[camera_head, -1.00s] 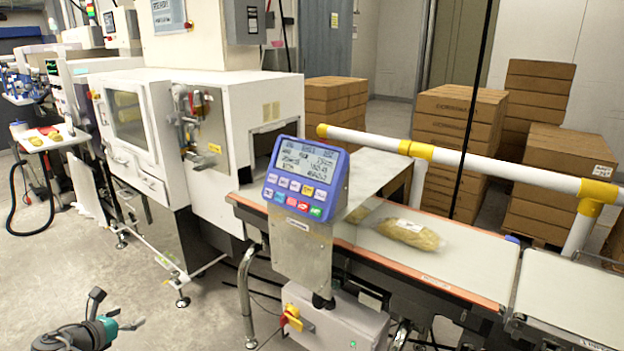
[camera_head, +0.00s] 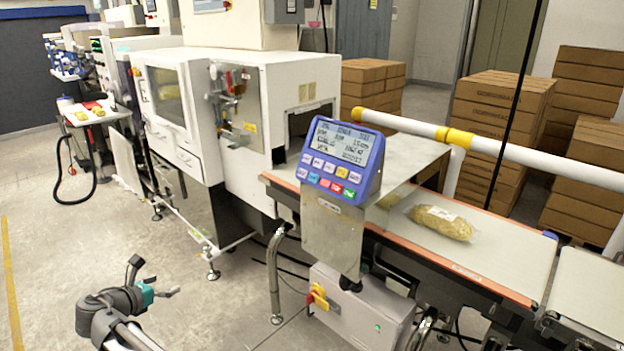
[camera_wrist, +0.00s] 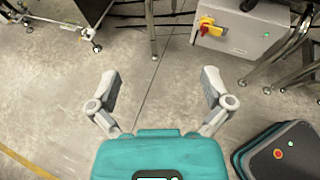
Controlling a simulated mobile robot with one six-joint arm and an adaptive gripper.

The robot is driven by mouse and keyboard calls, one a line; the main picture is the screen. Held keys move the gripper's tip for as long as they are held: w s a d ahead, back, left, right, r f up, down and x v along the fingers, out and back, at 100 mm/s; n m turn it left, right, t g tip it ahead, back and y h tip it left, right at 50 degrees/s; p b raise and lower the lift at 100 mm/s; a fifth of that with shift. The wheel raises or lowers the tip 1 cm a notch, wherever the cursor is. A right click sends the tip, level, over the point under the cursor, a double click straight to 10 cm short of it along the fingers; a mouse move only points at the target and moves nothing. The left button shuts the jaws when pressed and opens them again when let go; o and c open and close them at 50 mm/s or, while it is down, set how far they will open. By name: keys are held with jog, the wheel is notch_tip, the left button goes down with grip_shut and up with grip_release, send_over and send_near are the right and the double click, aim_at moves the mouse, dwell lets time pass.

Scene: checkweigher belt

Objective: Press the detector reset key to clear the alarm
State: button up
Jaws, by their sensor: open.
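The blue control panel (camera_head: 341,158) stands on a metal plate and post beside the belt. It has a lit screen with dark text and rows of small keys (camera_head: 326,178), some white, some blue, red and green. The key labels are too small to read, so I cannot tell which is the reset key. My gripper (camera_head: 153,277) is low at the left front, well apart from the panel and below it. In the wrist view my gripper (camera_wrist: 160,76) is open and empty above bare floor; the panel is not in that view.
A bagged yellow product (camera_head: 440,222) lies on the conveyor belt (camera_head: 500,249). A grey box with a red-yellow switch (camera_head: 317,297) sits below the panel and also shows in the wrist view (camera_wrist: 237,27). A white guard rail (camera_head: 500,148) runs behind the belt. The floor (camera_head: 110,235) at left is open.

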grip_shut()
dwell(1.4)
